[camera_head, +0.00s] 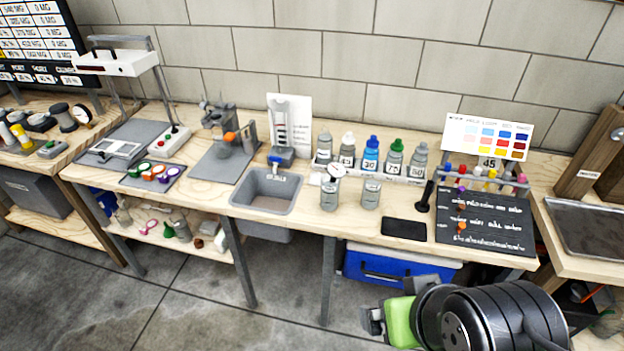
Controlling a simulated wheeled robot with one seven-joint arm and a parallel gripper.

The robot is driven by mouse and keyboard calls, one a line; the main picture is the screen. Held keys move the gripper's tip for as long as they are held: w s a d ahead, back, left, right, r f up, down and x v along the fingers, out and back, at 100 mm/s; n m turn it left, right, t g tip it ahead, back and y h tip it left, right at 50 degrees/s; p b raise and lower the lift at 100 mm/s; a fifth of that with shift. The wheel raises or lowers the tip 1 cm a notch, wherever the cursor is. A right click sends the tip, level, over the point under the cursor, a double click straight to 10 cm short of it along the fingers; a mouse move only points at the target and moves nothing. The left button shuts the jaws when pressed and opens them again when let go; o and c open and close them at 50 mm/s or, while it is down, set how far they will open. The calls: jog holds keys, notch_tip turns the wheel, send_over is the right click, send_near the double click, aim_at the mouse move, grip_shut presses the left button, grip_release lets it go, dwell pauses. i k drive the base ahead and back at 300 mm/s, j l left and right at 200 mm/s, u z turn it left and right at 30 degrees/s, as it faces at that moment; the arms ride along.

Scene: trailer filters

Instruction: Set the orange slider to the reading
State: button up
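A dark slate board (500,238) with white writing lies at the right end of the bench. The writing is too small to read surely.
Several bottles (371,155) stand in a row at the back. A black pad (404,228) and a black upright handle (425,197) are left of the board. A sink (266,190) is set in the bench. A blue cooler (385,268) is below.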

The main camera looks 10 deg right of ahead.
aim_at(462, 225)
jog(key=z, duration=1.3)
